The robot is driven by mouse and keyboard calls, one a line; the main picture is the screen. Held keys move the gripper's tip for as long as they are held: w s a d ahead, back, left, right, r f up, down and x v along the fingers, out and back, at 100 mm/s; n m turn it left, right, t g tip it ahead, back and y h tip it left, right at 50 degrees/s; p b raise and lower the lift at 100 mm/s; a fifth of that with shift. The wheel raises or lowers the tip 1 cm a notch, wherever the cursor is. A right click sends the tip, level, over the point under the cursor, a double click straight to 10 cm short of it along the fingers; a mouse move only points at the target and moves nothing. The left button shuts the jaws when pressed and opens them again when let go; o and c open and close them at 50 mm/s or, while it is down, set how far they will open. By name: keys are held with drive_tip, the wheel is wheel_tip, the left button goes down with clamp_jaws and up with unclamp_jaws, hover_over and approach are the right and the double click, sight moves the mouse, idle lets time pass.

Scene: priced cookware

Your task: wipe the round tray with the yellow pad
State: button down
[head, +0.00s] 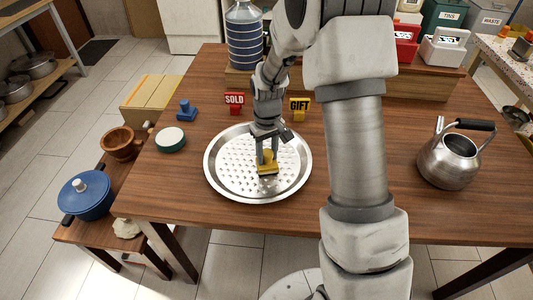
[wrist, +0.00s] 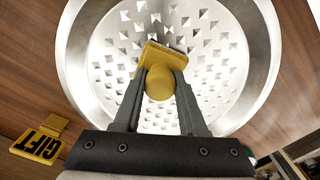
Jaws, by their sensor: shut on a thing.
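The round tray (head: 222,178) is silver metal with a raised rim and a pattern of small diamond-shaped marks. It lies on the wooden table, and it fills much of the wrist view (wrist: 215,95). The yellow pad (head: 267,170) has a round knob on top and is over the tray, a little right of its middle; I cannot tell whether it touches the surface. In the wrist view the pad (wrist: 163,54) is between my fingertips. My gripper (head: 267,157) is shut on the pad's knob, pointing down; it also shows in the wrist view (wrist: 160,85).
Behind the tray stand a red SOLD sign (head: 234,100) and a yellow GIFT sign (head: 299,105). A blue stamp-like object (head: 186,110) and a green-rimmed round dish (head: 171,139) are to the left. A steel kettle (head: 449,160) stands at the right. A large water bottle (head: 244,38) is behind.

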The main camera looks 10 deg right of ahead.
wheel_tip(320, 180, up, 8)
drive_tip(key=p, duration=0.4)
drive_tip(key=shift+w+a+r+p, duration=0.1)
drive_tip(key=shift+a+r+p, duration=0.05)
drive_tip(key=shift+p, duration=0.25)
